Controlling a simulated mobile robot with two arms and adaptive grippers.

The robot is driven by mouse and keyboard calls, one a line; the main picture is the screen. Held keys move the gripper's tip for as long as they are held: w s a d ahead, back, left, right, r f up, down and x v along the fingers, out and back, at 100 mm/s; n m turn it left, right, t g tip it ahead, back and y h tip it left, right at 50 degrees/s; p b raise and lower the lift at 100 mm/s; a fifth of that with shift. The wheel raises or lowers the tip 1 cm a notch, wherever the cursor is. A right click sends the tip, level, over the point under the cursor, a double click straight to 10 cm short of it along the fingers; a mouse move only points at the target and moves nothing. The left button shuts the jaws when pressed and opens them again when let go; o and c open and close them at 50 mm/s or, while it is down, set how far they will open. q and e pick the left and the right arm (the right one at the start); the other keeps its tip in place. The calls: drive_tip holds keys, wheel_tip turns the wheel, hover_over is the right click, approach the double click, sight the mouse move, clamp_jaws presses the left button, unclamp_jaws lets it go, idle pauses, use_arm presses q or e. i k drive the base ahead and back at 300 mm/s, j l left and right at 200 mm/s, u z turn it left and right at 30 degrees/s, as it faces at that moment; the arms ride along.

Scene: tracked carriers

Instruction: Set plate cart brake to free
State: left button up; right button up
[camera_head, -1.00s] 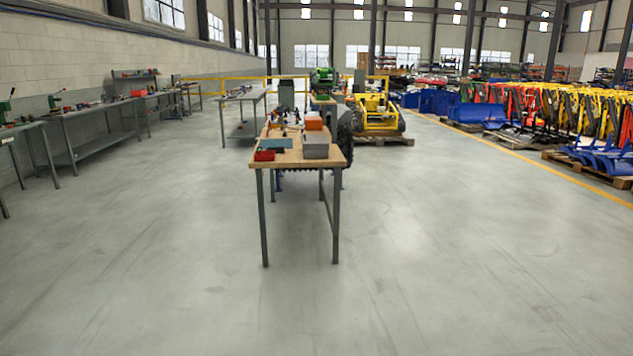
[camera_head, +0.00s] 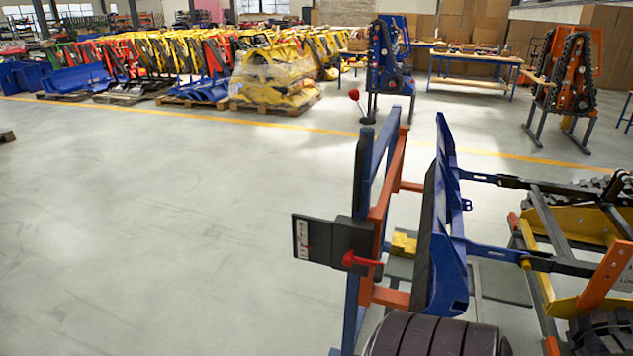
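A dark box with a white marked label plate (camera_head: 302,239) and a red lever (camera_head: 361,262) is fixed to an upright blue and orange frame (camera_head: 383,210) right of centre. A blue plate-like part (camera_head: 440,240) stands just right of the frame. Farther back, a red ball knob (camera_head: 354,94) on a thin rod stands beside a blue upright stand. Nothing readable says which of these is the plate cart brake. Neither of my grippers is in view.
A tracked carrier with yellow and orange parts (camera_head: 570,220) fills the right side. A dark ribbed roller or tyre (camera_head: 430,335) is at the bottom. Wrapped yellow parts on a pallet (camera_head: 275,80) stand at the back. The grey floor (camera_head: 150,220) at left is clear.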

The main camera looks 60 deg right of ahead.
sight(353, 94)
drive_tip(key=z, duration=1.4)
